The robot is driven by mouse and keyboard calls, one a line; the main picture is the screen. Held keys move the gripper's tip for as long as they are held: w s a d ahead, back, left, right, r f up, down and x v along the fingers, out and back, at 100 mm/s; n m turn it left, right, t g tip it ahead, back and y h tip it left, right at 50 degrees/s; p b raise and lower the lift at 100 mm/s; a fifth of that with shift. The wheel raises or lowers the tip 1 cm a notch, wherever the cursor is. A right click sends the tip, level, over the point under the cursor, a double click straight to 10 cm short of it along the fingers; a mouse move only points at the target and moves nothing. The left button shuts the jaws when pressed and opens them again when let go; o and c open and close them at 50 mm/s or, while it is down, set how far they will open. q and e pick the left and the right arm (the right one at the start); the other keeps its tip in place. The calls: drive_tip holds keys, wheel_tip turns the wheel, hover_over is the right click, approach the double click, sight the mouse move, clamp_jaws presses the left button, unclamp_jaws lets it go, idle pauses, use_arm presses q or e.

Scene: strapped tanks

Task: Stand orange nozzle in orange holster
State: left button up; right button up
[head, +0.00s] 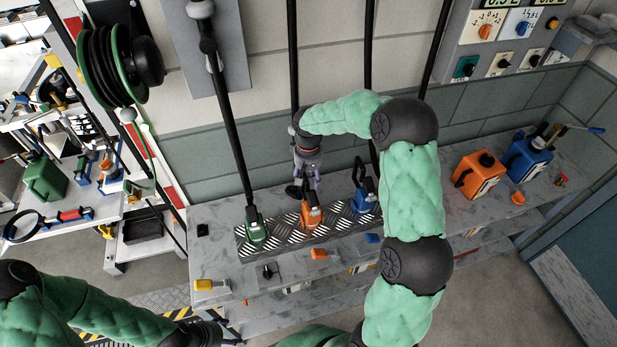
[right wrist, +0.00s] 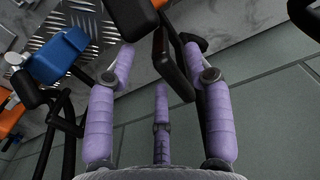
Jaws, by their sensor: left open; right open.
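The orange nozzle (head: 311,216) stands upright on the metal tread plate (head: 284,239) of the bench, between the green nozzle (head: 255,229) and the blue nozzle (head: 365,190). The orange holster cannot be made out apart from the nozzle. My right gripper (head: 308,178) is over the orange nozzle's top with purple fingers apart. In the right wrist view, the open fingers (right wrist: 158,62) are on either side of a black handle, with a bit of orange at the top edge. Whether they touch it I cannot tell. My left gripper (head: 205,335) is low at the bottom edge, its fingers hardly visible.
An orange canister (head: 477,176) and a blue canister (head: 528,158) stand on the right of the bench. Small yellow (head: 212,286) and orange (head: 325,254) tagged pieces lie along the front. Black hoses hang behind the nozzles. A hose reel (head: 110,65) is at upper left.

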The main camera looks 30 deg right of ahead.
wheel_tip(320, 180, up, 12)
idle(0.5)
use_arm(q)
drive_tip(key=shift+s, duration=0.1)
use_arm(e)
drive_tip(key=shift+f, duration=0.1)
